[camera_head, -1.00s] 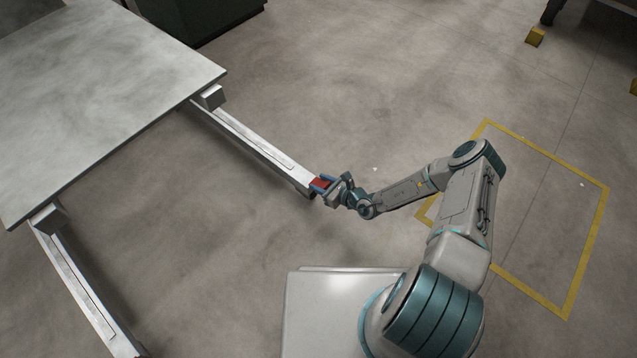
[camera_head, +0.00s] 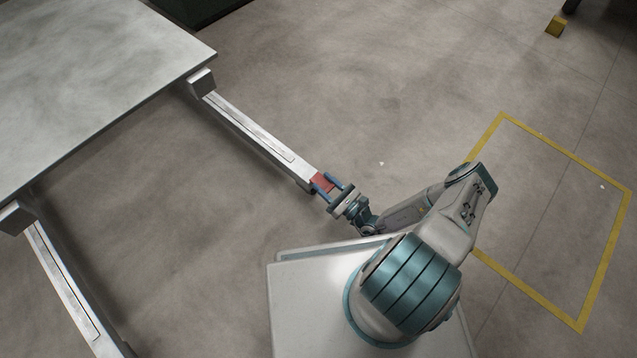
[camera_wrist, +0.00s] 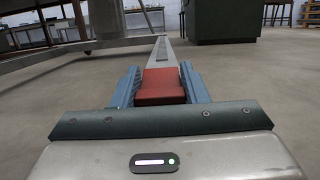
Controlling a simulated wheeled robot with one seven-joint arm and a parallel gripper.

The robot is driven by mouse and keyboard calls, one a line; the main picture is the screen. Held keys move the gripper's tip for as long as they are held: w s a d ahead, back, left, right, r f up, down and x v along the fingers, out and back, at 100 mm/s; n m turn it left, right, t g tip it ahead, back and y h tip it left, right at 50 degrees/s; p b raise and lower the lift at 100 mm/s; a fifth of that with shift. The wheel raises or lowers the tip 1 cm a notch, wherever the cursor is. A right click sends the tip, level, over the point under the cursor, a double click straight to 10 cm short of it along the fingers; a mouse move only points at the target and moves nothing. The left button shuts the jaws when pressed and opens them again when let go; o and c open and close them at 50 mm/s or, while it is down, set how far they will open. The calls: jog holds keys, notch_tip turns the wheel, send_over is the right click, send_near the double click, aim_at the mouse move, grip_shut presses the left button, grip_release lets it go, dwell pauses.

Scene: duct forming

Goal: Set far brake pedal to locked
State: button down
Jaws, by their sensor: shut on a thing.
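The far brake pedal (camera_head: 321,182) is a red block at the near end of the table's far metal leg rail (camera_head: 258,138). In the wrist view the red pedal (camera_wrist: 161,86) sits between the two blue fingers of my gripper (camera_wrist: 163,88). In the head view my gripper (camera_head: 328,184) is at the end of the rail, with its fingers on both sides of the pedal. The gripper is shut on the pedal. Its near end is partly hidden by the gripper body in the wrist view.
The grey table (camera_head: 95,75) stands at the upper left. A second leg rail (camera_head: 65,285) runs at the lower left. A yellow floor marking (camera_head: 555,155) lies at the right, and a yellow block (camera_head: 555,27) is at the top right. The floor around the rail end is clear.

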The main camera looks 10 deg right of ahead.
jog(key=shift+a+f, duration=0.1)
dwell(0.3)
jog(key=c, duration=0.8)
grip_release()
jog(key=shift+c, duration=0.2)
